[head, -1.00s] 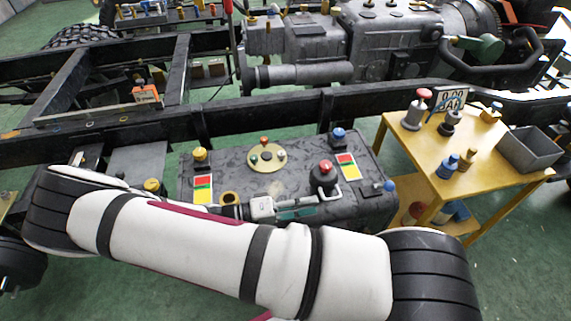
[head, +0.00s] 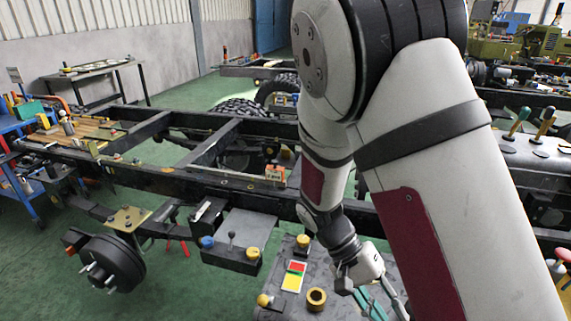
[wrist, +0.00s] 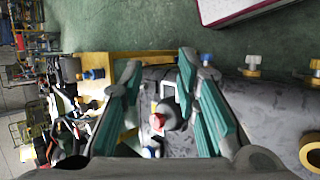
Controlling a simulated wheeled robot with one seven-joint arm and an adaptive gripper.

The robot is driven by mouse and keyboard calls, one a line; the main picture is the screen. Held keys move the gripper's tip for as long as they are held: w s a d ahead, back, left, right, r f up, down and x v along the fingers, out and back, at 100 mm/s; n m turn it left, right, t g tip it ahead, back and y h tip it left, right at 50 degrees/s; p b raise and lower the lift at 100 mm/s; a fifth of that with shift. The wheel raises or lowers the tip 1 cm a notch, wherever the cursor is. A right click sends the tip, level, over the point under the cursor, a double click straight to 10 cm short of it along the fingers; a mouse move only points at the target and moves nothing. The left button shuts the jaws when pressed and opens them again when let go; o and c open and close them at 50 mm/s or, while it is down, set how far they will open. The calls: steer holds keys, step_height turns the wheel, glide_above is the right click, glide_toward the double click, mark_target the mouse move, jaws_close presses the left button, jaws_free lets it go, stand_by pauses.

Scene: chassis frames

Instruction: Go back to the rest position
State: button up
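My gripper (head: 377,302) is low in the head view, over the dark grey tank (head: 325,268), with its tips near the bottom edge. In the wrist view my gripper (wrist: 160,66) has its two teal-padded fingers spread apart, with nothing held between them. A red-topped grey knob (wrist: 163,118) on the tank shows in the gap beyond the fingers. My arm rises through the right half of the head view and hides part of the chassis.
The black chassis frame (head: 178,180) runs across behind the tank. A yellow knob (head: 303,240) and a brass ring (head: 316,297) stand on the tank. The wrist view shows a yellow table (wrist: 105,65).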

steer(key=s+r+n+t+y+p, duration=0.1)
steer(key=s+r+t+y+p, duration=0.1)
steer(key=r, duration=0.7)
steer(key=s+r+n+t+y+p, duration=0.2)
steer(key=s+r+t, duration=0.3)
steer(key=r, duration=0.5)
steer(key=s+r+n+t+y+p, duration=0.1)
steer(key=s+r+t+y+p, duration=0.2)
steer(key=s+r, duration=0.3)
step_height(320, 180, up, 4)
steer(key=shift+n, duration=0.4)
steer(key=shift+d, duration=0.1)
